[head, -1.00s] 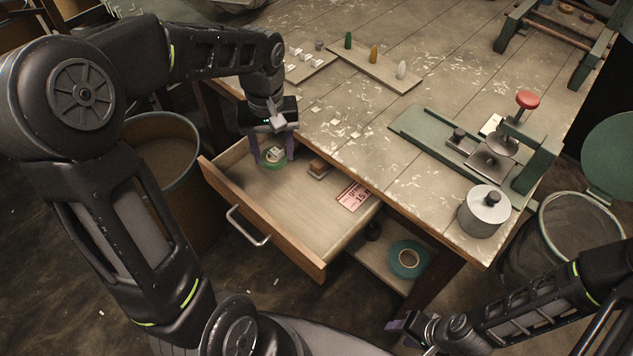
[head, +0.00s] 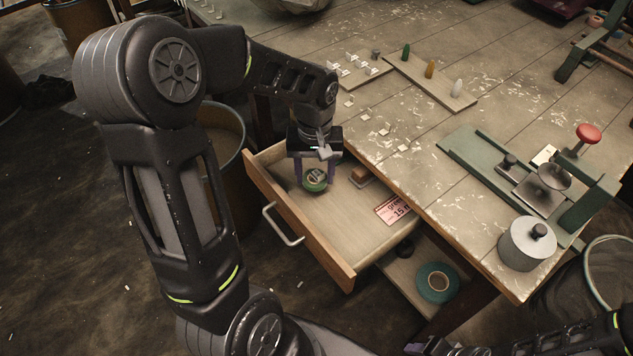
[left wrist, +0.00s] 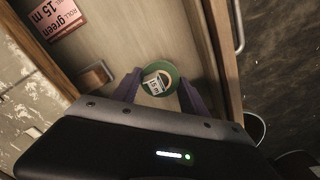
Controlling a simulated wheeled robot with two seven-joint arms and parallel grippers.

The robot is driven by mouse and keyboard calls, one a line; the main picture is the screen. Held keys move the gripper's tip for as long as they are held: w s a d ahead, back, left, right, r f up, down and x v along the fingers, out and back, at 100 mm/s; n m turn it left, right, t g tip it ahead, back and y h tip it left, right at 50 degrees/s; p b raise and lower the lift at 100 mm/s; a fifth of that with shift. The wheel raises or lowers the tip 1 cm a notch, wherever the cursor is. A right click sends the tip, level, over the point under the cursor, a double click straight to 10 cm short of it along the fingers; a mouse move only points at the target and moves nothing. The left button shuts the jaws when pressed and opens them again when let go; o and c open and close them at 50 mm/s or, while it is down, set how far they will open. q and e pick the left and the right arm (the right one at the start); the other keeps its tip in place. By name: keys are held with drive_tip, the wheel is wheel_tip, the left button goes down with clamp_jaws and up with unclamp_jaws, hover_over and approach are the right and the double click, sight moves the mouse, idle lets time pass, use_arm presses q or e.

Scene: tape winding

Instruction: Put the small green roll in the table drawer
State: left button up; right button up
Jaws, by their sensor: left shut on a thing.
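The small green roll (head: 315,181) has a pale label and sits between the purple fingers of my left gripper (head: 317,183), over the far left part of the open table drawer (head: 330,225). In the left wrist view the roll (left wrist: 159,79) lies between both fingertips (left wrist: 160,88), above the drawer's wooden floor (left wrist: 130,35). My left gripper is shut on the roll; I cannot tell whether the roll touches the floor. My right gripper (head: 425,347) is at the bottom edge, partly cut off, its jaws unclear.
The drawer holds a pink label card (head: 394,209) and a small brown block (head: 362,177). A larger teal roll (head: 437,282) lies on the shelf below. A bin (head: 222,165) stands left of the drawer. A green press (head: 520,180) and grey cylinder (head: 527,244) are on the tabletop.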

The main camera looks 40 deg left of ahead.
use_arm(q)
drive_tip(key=shift+f, duration=1.8)
drive_tip(key=shift+f+b, duration=0.15)
drive_tip(key=shift+b, duration=0.15)
drive_tip(key=o, duration=1.5)
drive_tip(key=shift+c, duration=0.2)
drive_tip(key=shift+r, duration=0.2)
wheel_tip(320, 180, up, 12)
drive_tip(key=shift+f+p, duration=0.1)
drive_tip(key=shift+p, duration=0.65)
